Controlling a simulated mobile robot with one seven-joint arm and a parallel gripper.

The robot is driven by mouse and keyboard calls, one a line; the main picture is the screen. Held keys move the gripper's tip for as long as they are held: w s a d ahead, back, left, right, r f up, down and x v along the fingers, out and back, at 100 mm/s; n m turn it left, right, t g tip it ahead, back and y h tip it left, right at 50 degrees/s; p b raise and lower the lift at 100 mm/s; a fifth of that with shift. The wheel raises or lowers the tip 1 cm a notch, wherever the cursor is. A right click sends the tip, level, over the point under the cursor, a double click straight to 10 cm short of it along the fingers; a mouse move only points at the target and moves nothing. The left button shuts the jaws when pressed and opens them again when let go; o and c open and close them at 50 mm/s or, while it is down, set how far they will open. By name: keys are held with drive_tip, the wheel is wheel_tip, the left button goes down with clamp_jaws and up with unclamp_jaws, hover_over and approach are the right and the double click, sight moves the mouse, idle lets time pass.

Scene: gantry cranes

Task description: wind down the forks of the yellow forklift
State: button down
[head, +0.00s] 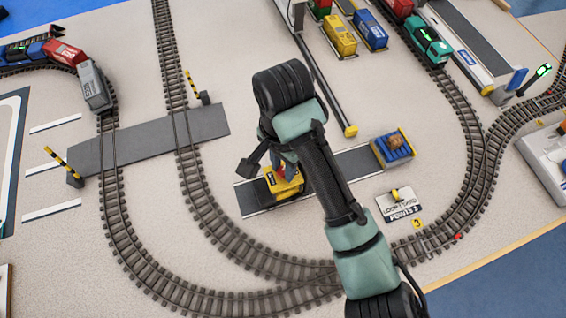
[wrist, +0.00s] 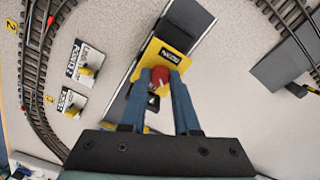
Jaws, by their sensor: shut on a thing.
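The yellow forklift (wrist: 176,52) stands on a dark grey strip in the wrist view. It also shows in the head view (head: 289,188), partly hidden under my arm. A red knob (wrist: 160,73) sits on top of it. My gripper (wrist: 163,76) is shut on the red knob, one blue finger on each side. The forks are not clearly visible in either view, so I cannot tell their height.
A blue load on a yellow-edged base (head: 395,148) stands at the strip's right end. A sign reading "POINTS 3" (head: 400,207) lies right of the strip. Curved track (head: 215,215) runs to its left and below. Yellow and blue containers (head: 340,36) stand at the back.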

drive_tip(key=shift+a+r+p, duration=0.1)
drive_tip(key=shift+r+p, duration=0.15)
drive_tip(key=shift+p, duration=0.8)
drive_tip(key=n+p, duration=0.1)
drive_tip(key=p, duration=0.1)
drive_tip(key=shift+s+r+p, duration=0.1)
drive_tip(key=shift+p, duration=0.3)
drive_tip(key=n+p, duration=0.3)
drive_tip(key=p, duration=0.2)
drive_tip(key=n+p, duration=0.1)
drive_tip(key=n, duration=0.1)
drive_tip(key=n+p, duration=0.2)
drive_tip(key=shift+f+n, duration=0.2)
drive_tip(key=shift+n, duration=0.1)
drive_tip(key=n+p, duration=0.3)
drive_tip(key=n, duration=0.2)
drive_tip(key=shift+p, duration=0.35)
drive_tip(key=n+p, duration=0.2)
drive_tip(key=n, duration=0.4)
drive_tip(key=shift+n+p, duration=0.3)
drive_tip(key=shift+p, duration=0.1)
drive_tip(key=n+p, duration=0.1)
drive_tip(key=n, duration=0.4)
drive_tip(key=shift+f+n+p, duration=0.1)
drive_tip(key=shift+n+p, duration=0.2)
drive_tip(key=shift+n, duration=0.1)
